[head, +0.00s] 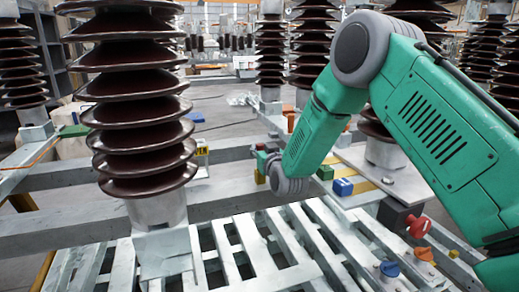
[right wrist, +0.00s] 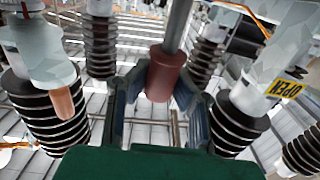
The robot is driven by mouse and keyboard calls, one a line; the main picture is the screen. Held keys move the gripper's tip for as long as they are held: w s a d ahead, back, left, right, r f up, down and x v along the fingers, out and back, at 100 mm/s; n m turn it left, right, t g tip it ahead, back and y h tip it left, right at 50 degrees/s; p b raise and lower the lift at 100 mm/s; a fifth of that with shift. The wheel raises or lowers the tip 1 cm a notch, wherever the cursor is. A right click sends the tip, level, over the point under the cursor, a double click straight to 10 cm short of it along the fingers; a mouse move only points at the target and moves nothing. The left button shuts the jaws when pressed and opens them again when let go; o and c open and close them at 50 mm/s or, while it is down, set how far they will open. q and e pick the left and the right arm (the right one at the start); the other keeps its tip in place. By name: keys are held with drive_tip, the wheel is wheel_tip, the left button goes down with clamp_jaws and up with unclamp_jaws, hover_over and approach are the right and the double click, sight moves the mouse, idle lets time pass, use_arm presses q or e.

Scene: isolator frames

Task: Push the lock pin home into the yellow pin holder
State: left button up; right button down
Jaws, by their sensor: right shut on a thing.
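My right arm comes in from the right in the head view. Its gripper (head: 266,160) is small and mostly hidden behind the wrist. In the right wrist view the two fingers (right wrist: 158,103) are closed around a red-brown cylinder (right wrist: 163,75) with a grey rod (right wrist: 178,27) running up from it, which looks like the lock pin. A small yellow piece (head: 259,177) shows just left of my wrist; I cannot tell whether it is the pin holder. Whether the pin touches a holder is hidden. My left gripper is not in view.
Tall brown ribbed insulators stand around, the nearest (head: 140,95) at left. A pale slatted frame (head: 270,262) lies below. A red knob (head: 418,227), a blue knob (head: 389,268), a blue block (head: 342,187) and a green block (head: 325,173) sit at right. A yellow OPEN sign (right wrist: 285,88) shows at right.

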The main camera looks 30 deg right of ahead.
drive_tip(key=shift+f+b, duration=1.2)
drive_tip(key=shift+f, duration=0.8)
drive_tip(key=c, duration=1.4)
unclamp_jaws()
drive_tip(key=shift+o, duration=0.2)
drive_tip(key=shift+s, duration=0.2)
drive_tip(key=v, duration=1.1)
drive_tip(key=shift+s, duration=0.25)
drive_tip(key=shift+a+f, duration=0.1)
